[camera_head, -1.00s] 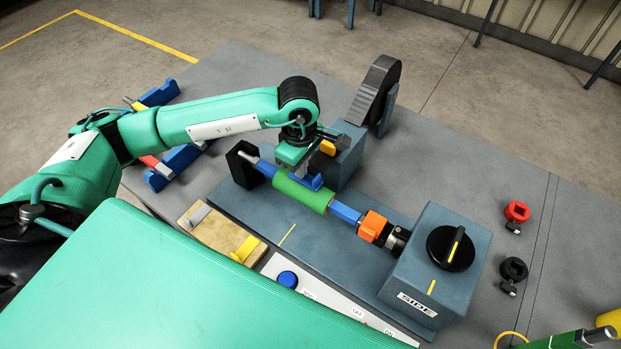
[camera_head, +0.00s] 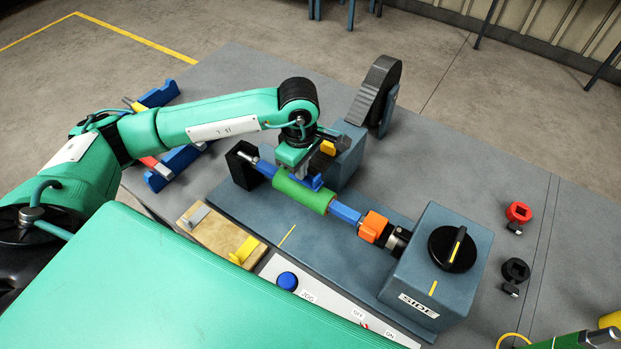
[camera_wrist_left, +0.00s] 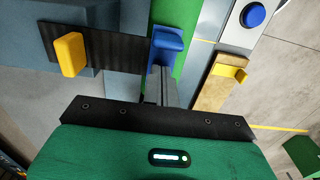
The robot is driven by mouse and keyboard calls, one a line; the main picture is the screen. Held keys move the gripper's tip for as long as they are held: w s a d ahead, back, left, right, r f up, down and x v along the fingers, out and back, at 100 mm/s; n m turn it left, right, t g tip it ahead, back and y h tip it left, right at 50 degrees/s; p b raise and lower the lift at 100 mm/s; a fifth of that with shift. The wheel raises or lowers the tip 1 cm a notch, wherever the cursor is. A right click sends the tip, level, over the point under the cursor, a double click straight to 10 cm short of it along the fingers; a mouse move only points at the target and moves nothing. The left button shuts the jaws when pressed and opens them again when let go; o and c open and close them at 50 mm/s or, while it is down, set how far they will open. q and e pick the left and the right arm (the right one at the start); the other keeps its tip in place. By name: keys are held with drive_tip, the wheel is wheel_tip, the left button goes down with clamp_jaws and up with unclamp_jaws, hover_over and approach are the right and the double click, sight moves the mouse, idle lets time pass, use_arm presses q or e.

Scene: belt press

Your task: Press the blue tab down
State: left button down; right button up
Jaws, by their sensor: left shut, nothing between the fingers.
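The blue tab (camera_wrist_left: 168,45) sits at the end of a dark strip, over the green roller, in the left wrist view. In the head view the blue tab (camera_head: 311,182) shows partly below my left gripper (camera_head: 301,164). In the left wrist view, the left gripper's fingers (camera_wrist_left: 160,78) are shut and empty, with their tips right at the tab's near edge. I cannot tell whether they touch it. The green roller (camera_head: 302,192) lies along a blue shaft. A yellow tab (camera_wrist_left: 69,54) stands at the strip's other end.
An orange collar (camera_head: 372,226) joins the shaft to a blue-grey box with a black knob (camera_head: 451,248). A blue button (camera_head: 287,281) and a wooden block with a yellow piece (camera_head: 243,250) lie in front. A dark wheel (camera_head: 375,92) stands behind.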

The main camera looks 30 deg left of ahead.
idle(0.6)
use_arm(q)
drive_tip(key=shift+r+p, duration=1.3)
drive_tip(key=shift+r, duration=1.65)
